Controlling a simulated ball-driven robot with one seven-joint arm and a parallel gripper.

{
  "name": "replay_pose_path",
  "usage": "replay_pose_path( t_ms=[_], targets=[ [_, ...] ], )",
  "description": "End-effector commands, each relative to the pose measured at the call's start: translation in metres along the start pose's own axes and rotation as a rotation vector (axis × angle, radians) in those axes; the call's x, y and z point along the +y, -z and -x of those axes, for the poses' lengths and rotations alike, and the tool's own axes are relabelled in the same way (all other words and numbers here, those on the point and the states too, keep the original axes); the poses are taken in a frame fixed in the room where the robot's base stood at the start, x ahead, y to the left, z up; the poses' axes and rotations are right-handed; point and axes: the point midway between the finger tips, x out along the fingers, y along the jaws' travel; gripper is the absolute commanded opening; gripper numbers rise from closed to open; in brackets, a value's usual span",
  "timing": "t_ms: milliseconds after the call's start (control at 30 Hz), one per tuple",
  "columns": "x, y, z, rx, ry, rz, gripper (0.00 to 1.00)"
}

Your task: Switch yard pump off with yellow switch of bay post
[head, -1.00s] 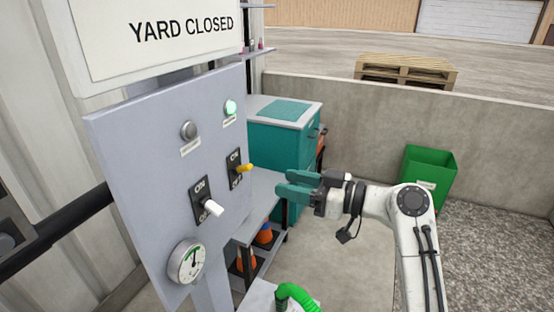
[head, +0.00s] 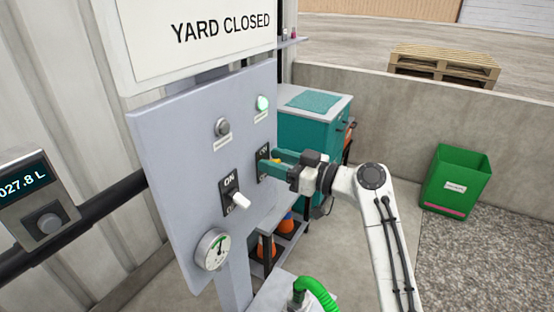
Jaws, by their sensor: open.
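The bay post's grey panel (head: 180,175) carries two toggle switches with ON plates. The yellow switch (head: 277,161) is at the right, mostly hidden by my gripper (head: 272,163). My gripper is open, its teal fingers at the yellow switch's plate, with the lever showing between them. I cannot tell whether the fingers touch the lever or which way it points. The white switch (head: 240,199) is at the lower left and its lever tilts down. A green lamp (head: 263,103) is lit above the yellow switch. A grey unlit lamp (head: 222,127) is above the white switch.
A gauge (head: 212,250) is low on the panel. A "YARD CLOSED" sign (head: 200,55) hangs above it. A meter (head: 30,195) reading about 027.8 L is at the left. A teal cabinet (head: 310,130), green bin (head: 455,180) and green hose (head: 318,290) stand nearby.

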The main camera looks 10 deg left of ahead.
Motion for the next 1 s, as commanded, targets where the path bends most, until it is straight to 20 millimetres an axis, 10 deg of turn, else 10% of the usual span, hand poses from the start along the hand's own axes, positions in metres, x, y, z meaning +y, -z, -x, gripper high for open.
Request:
replay_pose_path(
  t_ms=[200,700,1000],
  targets=[
    [0.0001,0.0000,0.0000,0.000,0.000,0.000,0.47],
    [0.0003,0.0001,0.0004,0.001,-0.001,0.000,0.00],
    [0.0005,0.0008,0.0003,0.002,-0.001,0.000,0.00]
  ],
)
